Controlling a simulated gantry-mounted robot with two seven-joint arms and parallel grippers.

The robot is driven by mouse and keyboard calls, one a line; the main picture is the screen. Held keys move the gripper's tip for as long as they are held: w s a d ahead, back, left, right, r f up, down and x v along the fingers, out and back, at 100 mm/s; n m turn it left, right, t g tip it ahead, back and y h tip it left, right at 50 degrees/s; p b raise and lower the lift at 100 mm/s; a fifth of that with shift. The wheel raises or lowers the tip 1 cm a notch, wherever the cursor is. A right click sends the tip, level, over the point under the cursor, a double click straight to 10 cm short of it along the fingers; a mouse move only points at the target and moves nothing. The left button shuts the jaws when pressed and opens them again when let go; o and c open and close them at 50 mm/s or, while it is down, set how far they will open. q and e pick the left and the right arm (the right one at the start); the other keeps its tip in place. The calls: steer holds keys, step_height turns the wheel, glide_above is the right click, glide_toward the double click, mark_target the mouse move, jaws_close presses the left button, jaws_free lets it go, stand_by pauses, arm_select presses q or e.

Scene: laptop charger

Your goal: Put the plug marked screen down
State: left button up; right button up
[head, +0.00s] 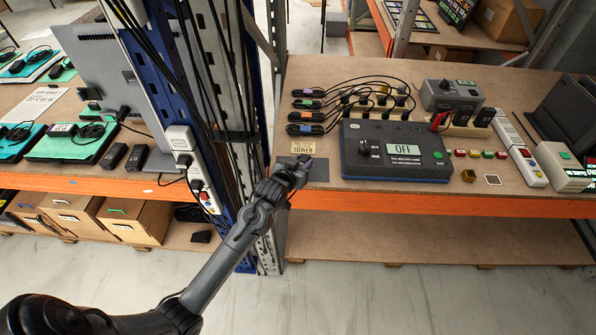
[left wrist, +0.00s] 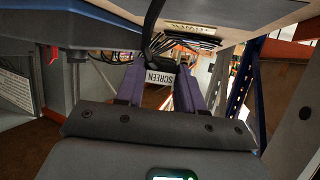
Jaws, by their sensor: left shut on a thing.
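The plug marked SCREEN (left wrist: 160,78) is a dark plug with a white label, seen in the left wrist view between the two purple-grey fingers of my left gripper (left wrist: 160,88). The gripper is shut on it, and a black cable runs from it toward the top of the picture. In the head view my left gripper (head: 297,168) is at the front edge of the right bench, by a dark grey pad (head: 318,171) and just below the yellow TOWER label (head: 303,148). The plug is not clearly visible there. My right gripper is in neither view.
A dark box with an OFF display (head: 396,153) stands right of the pad. Coiled black cables (head: 308,104) lie behind it. A blue and grey rack post (head: 190,100) with a white power strip (head: 180,140) stands left of the gripper. Open floor lies in front.

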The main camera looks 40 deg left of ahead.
arm_select(q)
steer(key=shift+w+a+f, duration=0.25)
steer(key=shift+a+f, duration=0.15)
steer(key=shift+a, duration=0.15)
steer(key=shift+w+a+f, duration=0.25)
steer(key=shift+a+f, duration=0.1)
steer(key=shift+a, duration=0.15)
steer(key=shift+f+b, duration=0.3)
steer(key=shift+f, duration=1.65)
steer(key=shift+f, duration=0.1)
steer(key=o, duration=1.1)
steer(key=shift+o, duration=0.2)
